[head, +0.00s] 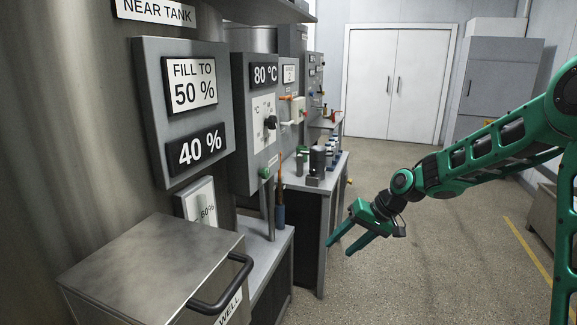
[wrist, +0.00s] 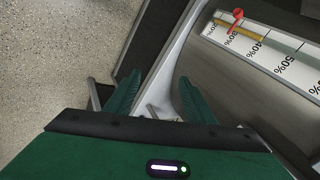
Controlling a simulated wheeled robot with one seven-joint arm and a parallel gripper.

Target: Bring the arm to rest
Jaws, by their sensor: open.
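My green arm (head: 480,160) reaches in from the right side of the head view. My gripper (head: 339,247) hangs in front of the benches, its fingers pointing down and left. It is open, with nothing seen between the fingers. In the wrist view, my gripper (wrist: 160,82) shows its two green fingers apart, with a grey bench edge beyond them. No contact with anything shows.
At left is a metal box with a dark handle (head: 222,285), below a panel reading 50 % and 40 %. Benches (head: 325,178) with small items run back along the left. The wrist view shows a percent scale (wrist: 270,48) with a red pointer (wrist: 237,17). Open floor (head: 420,280) lies right.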

